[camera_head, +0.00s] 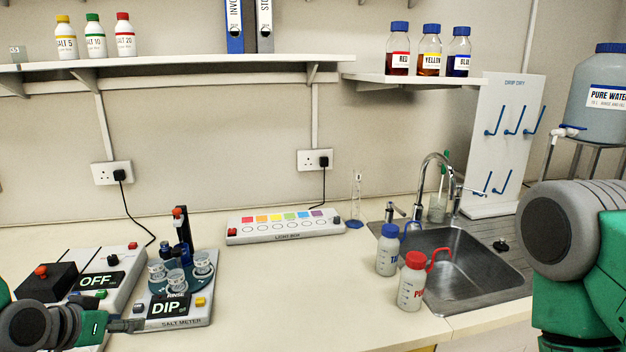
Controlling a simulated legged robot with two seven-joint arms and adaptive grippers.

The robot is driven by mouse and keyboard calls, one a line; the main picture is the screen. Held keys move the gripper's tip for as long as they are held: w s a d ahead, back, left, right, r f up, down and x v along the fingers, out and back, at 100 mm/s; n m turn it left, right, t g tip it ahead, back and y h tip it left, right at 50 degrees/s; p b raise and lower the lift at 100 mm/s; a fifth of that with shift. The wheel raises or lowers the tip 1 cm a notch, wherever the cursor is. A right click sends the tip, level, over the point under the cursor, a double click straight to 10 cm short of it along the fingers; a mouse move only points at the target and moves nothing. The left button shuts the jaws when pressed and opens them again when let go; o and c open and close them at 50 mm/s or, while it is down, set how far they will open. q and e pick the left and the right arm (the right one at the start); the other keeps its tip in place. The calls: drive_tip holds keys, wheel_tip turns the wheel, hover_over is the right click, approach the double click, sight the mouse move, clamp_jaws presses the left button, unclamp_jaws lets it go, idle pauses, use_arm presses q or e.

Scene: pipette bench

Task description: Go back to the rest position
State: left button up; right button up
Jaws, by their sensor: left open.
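My left gripper (128,325) is at the lower left, in front of the salt meter (190,318), whose display reads DIP. The gripper is small and partly dark in this view; it is open, with nothing visible between its fingers. The salt meter carries several clear cups on a round dark platform. My right arm fills the right edge, green and grey, and its gripper is out of the frame.
An OFF device (125,280) stands left of the meter. A light box (285,228) lies at the back. A blue-capped bottle (387,252) and a red-capped bottle (411,284) stand by the sink (470,262). The bench middle is clear.

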use_arm(q)
drive_tip(key=s+d+f+g+y, duration=0.1)
drive_tip(key=s+d+f+g, duration=0.25)
drive_tip(key=s+f, duration=0.4)
drive_tip(key=s+d+f+g, duration=0.2)
drive_tip(key=s+d+f, duration=0.2)
drive_tip(key=s+f, duration=0.35)
drive_tip(key=s+d+f+g+y, duration=0.1)
drive_tip(key=s+f+g, duration=0.1)
drive_tip(key=s, duration=0.6)
drive_tip(key=s+d+f+g, duration=0.2)
drive_tip(key=s, duration=0.6)
wheel_tip(320, 180, down, 11)
drive_tip(key=b, duration=1)
drive_tip(key=shift+a+f+n+b, duration=0.15)
drive_tip(key=shift+a+n+b, duration=0.15)
drive_tip(key=shift+a+b, duration=0.1)
drive_tip(key=shift+w+t, duration=0.1)
drive_tip(key=shift+t, duration=0.15)
drive_tip(key=shift+w+a, duration=0.1)
